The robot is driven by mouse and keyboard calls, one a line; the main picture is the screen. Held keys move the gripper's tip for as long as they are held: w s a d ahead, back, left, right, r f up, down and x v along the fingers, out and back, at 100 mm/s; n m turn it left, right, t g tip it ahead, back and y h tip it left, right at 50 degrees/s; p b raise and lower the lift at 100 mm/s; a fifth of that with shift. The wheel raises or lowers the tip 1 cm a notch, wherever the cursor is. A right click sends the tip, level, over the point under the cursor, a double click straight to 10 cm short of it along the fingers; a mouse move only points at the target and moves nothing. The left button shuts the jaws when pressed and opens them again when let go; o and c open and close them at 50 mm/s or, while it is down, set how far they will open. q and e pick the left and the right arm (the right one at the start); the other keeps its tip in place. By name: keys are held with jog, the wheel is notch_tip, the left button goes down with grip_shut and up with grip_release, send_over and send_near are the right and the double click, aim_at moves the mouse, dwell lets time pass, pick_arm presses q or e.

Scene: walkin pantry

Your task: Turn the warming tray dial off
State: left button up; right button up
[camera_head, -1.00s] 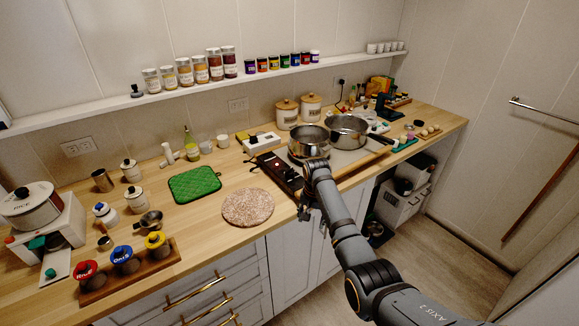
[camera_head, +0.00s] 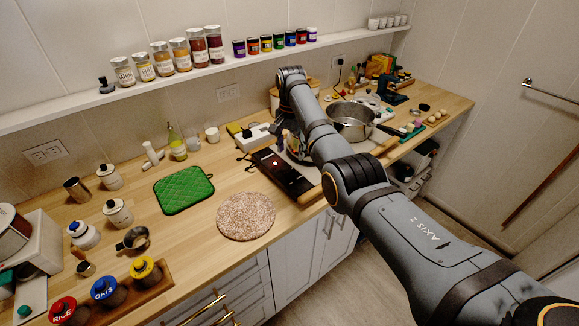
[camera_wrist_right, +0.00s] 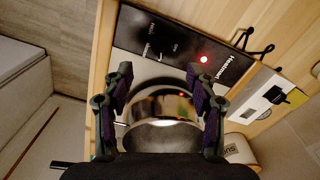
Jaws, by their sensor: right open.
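The warming tray's black control panel (camera_head: 284,172) lies at the left end of the tray on the counter, with a lit red lamp. In the right wrist view the panel (camera_wrist_right: 180,38) shows the red lamp (camera_wrist_right: 204,59), white lettering and a pale dial mark (camera_wrist_right: 160,55); the dial's setting is too small to read. My right gripper (camera_wrist_right: 158,78) is open and empty, pointing down above the tray, its fingertips just short of the panel's edge. In the head view it (camera_head: 283,138) is mostly hidden by my arm. My left gripper is not in view.
A steel pot (camera_wrist_right: 165,107) is below and between my right fingers. A white power strip (camera_head: 250,135) lies behind the panel. A green trivet (camera_head: 183,190) and a round cork mat (camera_head: 246,216) lie left.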

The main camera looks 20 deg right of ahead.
aim_at(291, 170)
notch_tip(291, 170, down, 4)
jog(key=shift+s+r+p, duration=0.1)
jog(key=shift+p, duration=0.3)
jog(key=f, duration=0.5)
jog(key=shift+w+f+b, duration=0.25)
jog(key=shift+w+b, duration=0.05)
jog(key=shift+b, duration=0.1)
jog(key=shift+f, duration=0.1)
jog(key=shift+c, duration=0.4)
jog(key=c, duration=1.1)
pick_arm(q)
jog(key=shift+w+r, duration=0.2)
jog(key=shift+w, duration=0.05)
